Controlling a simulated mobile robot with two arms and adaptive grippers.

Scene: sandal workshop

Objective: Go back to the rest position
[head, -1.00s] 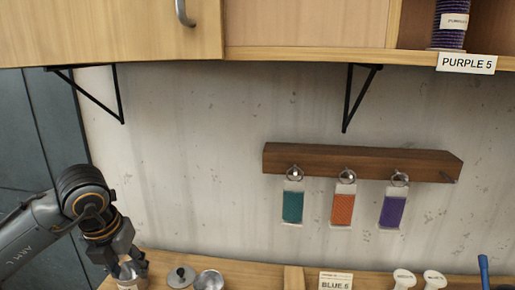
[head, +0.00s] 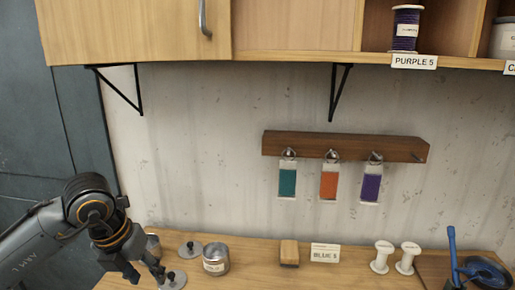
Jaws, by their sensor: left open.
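My left gripper (head: 148,274) is at the lower left, coming in over the left end of the wooden workbench (head: 240,272). Its fingers point down and stand apart, close to a grey metal disc with a knob (head: 174,281). The gripper seems empty, though the picture is small there. A jar (head: 153,245) shows partly behind the gripper. Whether the fingers touch the disc cannot be told. My right gripper is not in view.
A labelled tin (head: 215,262), a second knobbed disc (head: 190,249), a wooden block (head: 289,252), a BLUE 5 card (head: 325,253) and two white spools (head: 382,257) stand on the bench. A dark tray with blue tools (head: 485,272) is at right. Colour samples hang from a wall rack (head: 345,146).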

